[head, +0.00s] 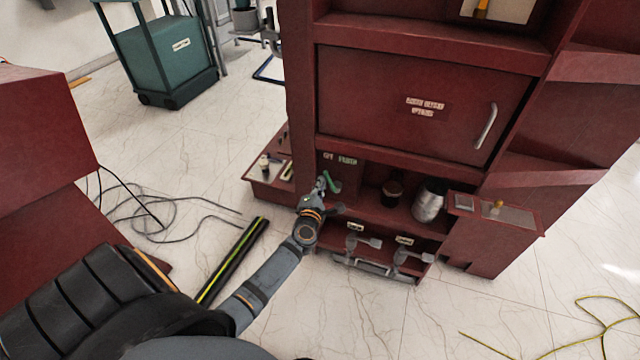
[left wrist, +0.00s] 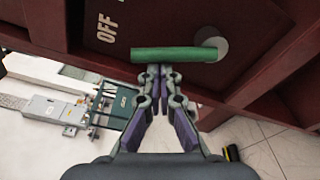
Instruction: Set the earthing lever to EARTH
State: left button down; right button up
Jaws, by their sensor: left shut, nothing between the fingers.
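The earthing lever is a green bar (head: 332,182) low in the red cabinet, beneath a small white label that is too small to read surely. In the left wrist view the green lever (left wrist: 172,54) lies nearly level, its right end at a round grey pivot (left wrist: 211,42). White letters OFF (left wrist: 107,28) stand beside its free left end. My left gripper (head: 321,184) is shut and empty. In the left wrist view its fingertips (left wrist: 160,68) are together at the lever's lower edge; whether they touch it I cannot tell. My right gripper is out of view.
The red cabinet (head: 420,105) has a closed door above the lever bay. A metal cylinder (head: 429,201) and a dark pot (head: 393,192) stand right of the lever. Grey pedals (head: 362,242) jut out below. A black-and-yellow bar (head: 232,262) and cables lie on the floor at left.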

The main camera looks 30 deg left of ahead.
pick_arm(q)
jog(key=shift+d+r, duration=0.1)
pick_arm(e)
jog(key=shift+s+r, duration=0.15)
